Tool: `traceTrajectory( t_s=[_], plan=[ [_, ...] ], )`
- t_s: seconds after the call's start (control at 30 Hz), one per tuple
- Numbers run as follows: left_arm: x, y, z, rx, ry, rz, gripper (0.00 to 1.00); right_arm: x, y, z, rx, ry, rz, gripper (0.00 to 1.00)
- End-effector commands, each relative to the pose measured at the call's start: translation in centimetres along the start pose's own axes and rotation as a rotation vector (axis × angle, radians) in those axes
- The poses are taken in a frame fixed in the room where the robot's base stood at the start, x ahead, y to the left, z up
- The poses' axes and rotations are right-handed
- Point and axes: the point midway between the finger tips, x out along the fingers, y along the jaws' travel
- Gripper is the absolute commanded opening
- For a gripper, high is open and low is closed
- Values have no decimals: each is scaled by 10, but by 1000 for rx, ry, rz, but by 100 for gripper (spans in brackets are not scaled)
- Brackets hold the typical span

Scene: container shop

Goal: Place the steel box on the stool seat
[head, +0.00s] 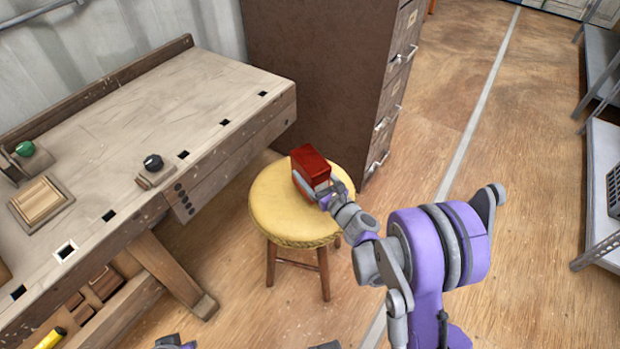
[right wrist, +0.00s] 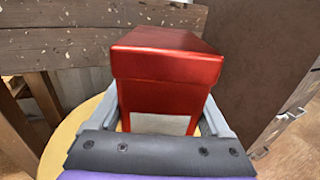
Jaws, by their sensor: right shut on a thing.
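The steel box (head: 311,165) is a glossy red metal box with a lid and a pale label, upright over the stool seat (head: 275,205). The seat is round and yellow on wooden legs. My right gripper (head: 319,184) is shut on the box, with a grey finger on each side. In the right wrist view the box (right wrist: 165,85) stands between the fingers, with the yellow seat (right wrist: 88,108) behind and below. The box's bottom edge is mostly hidden, so I cannot tell if it touches the seat. My left gripper does not show clearly.
A wooden workbench (head: 150,115) with knobs runs along the left. A brown filing cabinet (head: 310,75) stands behind the stool. Grey metal shelving (head: 603,165) is at the far right. The wooden floor between the cabinet and shelving is clear.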

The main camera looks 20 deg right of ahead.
Motion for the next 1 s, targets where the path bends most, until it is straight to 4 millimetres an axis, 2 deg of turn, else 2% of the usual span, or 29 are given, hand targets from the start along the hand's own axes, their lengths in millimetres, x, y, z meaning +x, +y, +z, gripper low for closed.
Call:
traceTrajectory(
  t_s=[0.03,0.13,0.53,0.57,0.6,0.63,0.67,1.0],
  plan=[
    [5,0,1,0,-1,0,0,1,0,-10,1,0,1,0],
    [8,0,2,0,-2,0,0,0,0,-22,1,0,1,0],
    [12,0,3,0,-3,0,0,0,0,-26,1,0,1,0],
    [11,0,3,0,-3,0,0,0,0,-26,0,0,0,86],
    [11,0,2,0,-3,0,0,0,0,-26,0,0,0,94],
    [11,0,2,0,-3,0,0,0,0,-25,0,0,0,99],
    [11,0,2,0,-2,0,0,0,0,-25,0,0,0,100],
    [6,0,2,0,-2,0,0,-4,0,-21,0,0,-1,100]
  ],
)
